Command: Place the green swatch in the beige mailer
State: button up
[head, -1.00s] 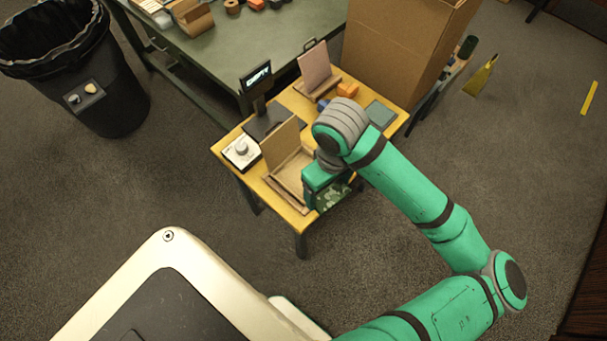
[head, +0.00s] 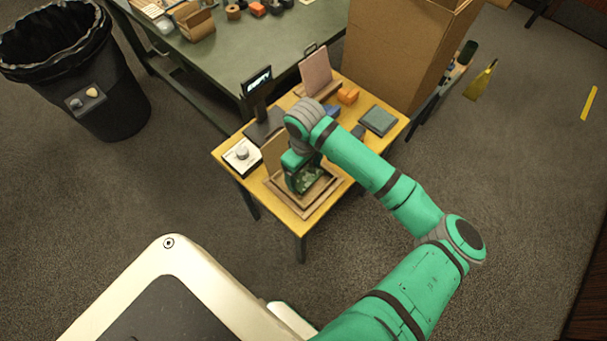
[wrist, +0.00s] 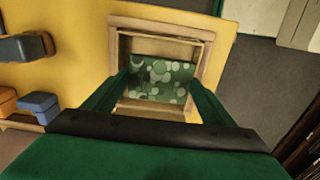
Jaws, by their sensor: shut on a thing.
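The green swatch (wrist: 160,80), patterned with pale circles, is between the two fingers of my gripper (wrist: 160,88) in the wrist view. It also shows under my gripper in the head view (head: 310,179). The beige mailer (head: 301,212) is an open box with a raised flap (head: 273,152), on the yellow table. In the wrist view the mailer's rim (wrist: 160,22) frames the swatch, which is over its opening. I cannot tell whether the swatch touches the mailer's floor. My gripper and wrist hide part of the mailer in the head view.
The yellow table (head: 228,150) also bears a white dial box (head: 241,158), a small display on a stand (head: 257,82), a pink board on a stand (head: 315,68), orange blocks (head: 348,95) and a grey-green pad (head: 378,120). A large cardboard box (head: 395,55) stands behind.

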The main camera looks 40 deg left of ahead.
aim_at(304, 172)
jog(key=shift+w+a+f, duration=0.35)
jog(key=shift+a+f, duration=0.1)
jog(key=shift+f, duration=1.8)
jog(key=o, duration=0.8)
jog(key=shift+f, duration=0.1)
jog(key=shift+o, duration=0.2)
notch_tip(304, 172, up, 12)
jog(key=shift+r, duration=0.15)
